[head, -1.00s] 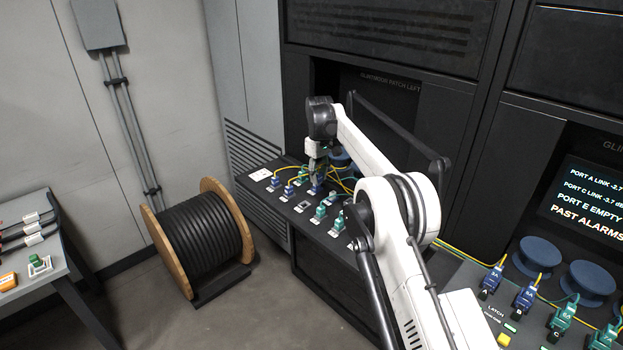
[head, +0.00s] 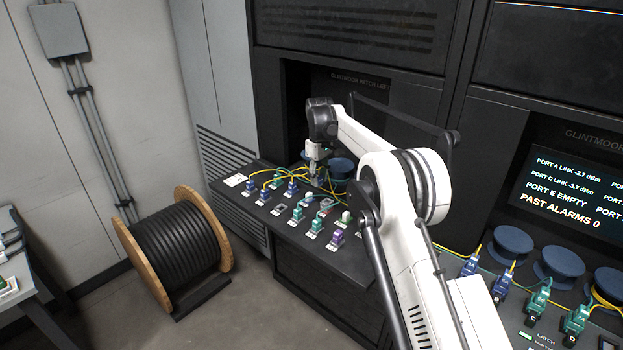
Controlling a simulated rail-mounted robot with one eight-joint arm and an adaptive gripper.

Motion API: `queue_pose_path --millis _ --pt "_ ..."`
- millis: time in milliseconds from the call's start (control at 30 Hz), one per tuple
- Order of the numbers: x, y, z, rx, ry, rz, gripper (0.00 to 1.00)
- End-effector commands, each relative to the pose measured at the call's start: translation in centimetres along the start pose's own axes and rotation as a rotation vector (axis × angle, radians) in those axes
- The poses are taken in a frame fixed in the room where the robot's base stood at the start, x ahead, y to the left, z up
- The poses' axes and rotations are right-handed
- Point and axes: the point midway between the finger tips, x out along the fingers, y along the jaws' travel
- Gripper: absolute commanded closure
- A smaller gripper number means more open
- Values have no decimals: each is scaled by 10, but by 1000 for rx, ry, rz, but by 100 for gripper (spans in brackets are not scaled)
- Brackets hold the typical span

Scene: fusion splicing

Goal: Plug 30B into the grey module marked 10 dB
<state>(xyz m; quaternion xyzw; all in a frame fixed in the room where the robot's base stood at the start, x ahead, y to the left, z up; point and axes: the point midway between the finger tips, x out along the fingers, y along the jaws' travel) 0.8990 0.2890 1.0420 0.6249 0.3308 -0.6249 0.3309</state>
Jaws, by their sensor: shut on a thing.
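My gripper (head: 316,172) is over the rear part of the left patch shelf (head: 258,215), among yellow and green cables. It is shut on a small connector, mostly hidden by the fingers and cables; its label cannot be read. I cannot tell whether the connector touches anything below it. Blue connectors (head: 291,187), green connectors (head: 297,213) and a purple connector (head: 337,237) stand on the shelf in front and to the left of my gripper. Their labels are too small to read. I cannot make out which module is the grey one marked 10 dB.
A blue cable spool (head: 341,168) is behind my gripper. The right console has connectors (head: 503,283), more spools (head: 513,241) and a screen (head: 560,190) reading "PORT E EMPTY". A cable drum (head: 175,250) stands on the floor at left. My arm hides the shelf's right end.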

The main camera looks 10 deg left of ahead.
Motion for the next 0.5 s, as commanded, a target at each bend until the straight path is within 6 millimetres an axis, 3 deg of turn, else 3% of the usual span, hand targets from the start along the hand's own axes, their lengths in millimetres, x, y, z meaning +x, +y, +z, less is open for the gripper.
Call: queue_pose_path --millis 333,500 --pt "0 20 24 1 0 0 100" --pt "18 19 23 0 0 0 100"
